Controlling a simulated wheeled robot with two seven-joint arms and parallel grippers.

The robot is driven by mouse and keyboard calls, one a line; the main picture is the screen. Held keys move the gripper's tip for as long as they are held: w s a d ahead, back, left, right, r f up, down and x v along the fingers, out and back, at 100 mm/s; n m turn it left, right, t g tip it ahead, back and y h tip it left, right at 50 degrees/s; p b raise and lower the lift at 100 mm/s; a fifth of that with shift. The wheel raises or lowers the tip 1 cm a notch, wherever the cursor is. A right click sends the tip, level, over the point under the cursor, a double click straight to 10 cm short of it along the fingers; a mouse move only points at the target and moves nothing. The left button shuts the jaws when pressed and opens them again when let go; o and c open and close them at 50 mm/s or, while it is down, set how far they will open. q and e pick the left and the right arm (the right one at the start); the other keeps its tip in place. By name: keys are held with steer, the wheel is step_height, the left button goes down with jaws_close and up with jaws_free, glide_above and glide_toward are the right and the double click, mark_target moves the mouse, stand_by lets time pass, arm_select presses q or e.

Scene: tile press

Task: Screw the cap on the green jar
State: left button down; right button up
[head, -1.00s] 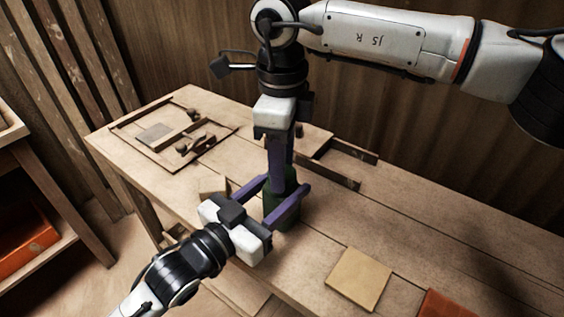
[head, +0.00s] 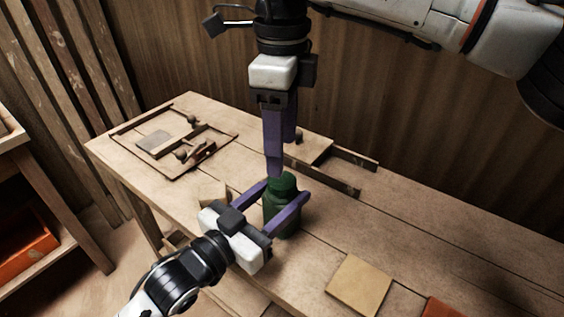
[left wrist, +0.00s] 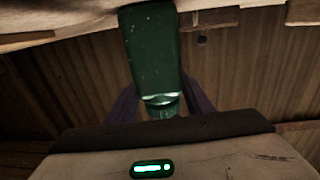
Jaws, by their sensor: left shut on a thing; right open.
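The green jar (head: 281,218) stands upright on the workbench. My left gripper (head: 284,195) is shut on its body, with one purple finger on each side. A green cap (head: 284,183) sits on top of the jar; how tightly it is seated cannot be told. In the left wrist view the jar (left wrist: 150,50) appears upside down, with the cap (left wrist: 162,108) below it near the purple fingers. My right gripper (head: 282,155) points down just above the cap, open and empty, its fingers nearly in line from this angle.
A wooden frame (head: 128,128) with small tools lies at the back left of the workbench (head: 440,235). Low wooden strips (head: 335,180) stand behind the jar. A tan tile (head: 358,285) and an orange-red piece (head: 441,308) lie at the front right.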

step_height(320, 180, up, 6)
steer(key=shift+f, duration=0.25)
arm_select(q)
steer(key=c, duration=0.8)
jaws_free()
steer(key=v, duration=1)
steer(key=shift+s, duration=0.15)
arm_select(e)
steer(key=shift+f, duration=0.1)
